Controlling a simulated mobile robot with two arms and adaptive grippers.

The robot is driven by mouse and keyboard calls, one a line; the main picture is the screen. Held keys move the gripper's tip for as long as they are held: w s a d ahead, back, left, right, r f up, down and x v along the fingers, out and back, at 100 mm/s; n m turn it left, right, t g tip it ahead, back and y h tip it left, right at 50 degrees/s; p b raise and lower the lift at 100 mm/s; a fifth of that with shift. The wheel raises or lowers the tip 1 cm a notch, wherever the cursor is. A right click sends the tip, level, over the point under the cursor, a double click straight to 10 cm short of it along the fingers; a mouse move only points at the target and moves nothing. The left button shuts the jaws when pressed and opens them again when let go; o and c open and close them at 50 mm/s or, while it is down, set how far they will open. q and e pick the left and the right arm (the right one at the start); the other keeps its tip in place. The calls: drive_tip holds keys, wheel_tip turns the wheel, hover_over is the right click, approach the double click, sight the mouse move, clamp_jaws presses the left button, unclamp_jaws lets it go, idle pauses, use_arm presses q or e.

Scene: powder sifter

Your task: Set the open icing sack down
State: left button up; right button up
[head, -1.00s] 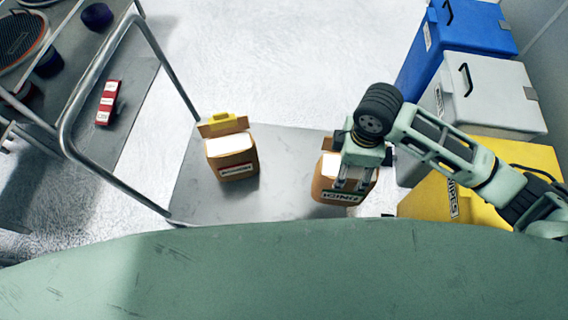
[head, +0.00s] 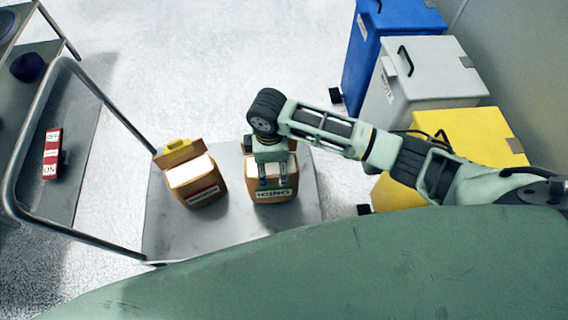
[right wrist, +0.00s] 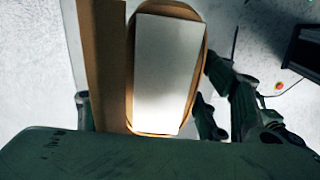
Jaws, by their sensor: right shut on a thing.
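The open icing sack (head: 273,195) is brown with a green-edged ICING label and white powder in its open top. It is upright over the right part of the cart's grey deck (head: 230,228); I cannot tell whether its base touches. My right gripper (head: 273,182) comes down over it from above and is shut on it, hiding part of its top. My left gripper is not in view.
A second open brown sack (head: 195,183) with a yellow clip stands left on the deck. The cart's metal handle (head: 100,90) rises at left. Blue (head: 385,40), white (head: 425,80) and yellow (head: 450,140) bins stand at right. A red-and-white switch box (head: 52,153) is on a shelf at far left.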

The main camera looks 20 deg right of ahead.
drive_tip(key=shift+w+a+f, duration=0.15)
drive_tip(key=shift+f, duration=1.9)
drive_tip(key=o, duration=2.1)
drive_tip(key=shift+f, duration=0.1)
wheel_tip(320, 180, up, 12)
drive_tip(key=shift+r+p, duration=0.1)
drive_tip(key=shift+p, duration=0.35)
